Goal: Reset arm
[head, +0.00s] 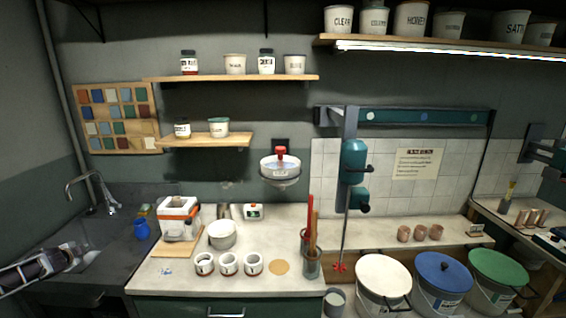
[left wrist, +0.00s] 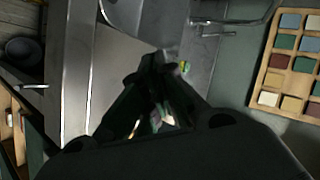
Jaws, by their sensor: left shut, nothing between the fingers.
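My left gripper (head: 72,254) comes in from the left edge over the dark sink counter in the head view. In the left wrist view its dark fingers (left wrist: 155,62) are together, with nothing held between them. The metal sink (head: 85,250) lies beneath and beside it. I cannot see my right arm or right gripper in the head view.
Small white cups (head: 229,264) and a white bowl (head: 222,235) are on the pale worktop. A faucet (head: 88,190) rises behind the sink. Lidded buckets (head: 442,285) stand at right.

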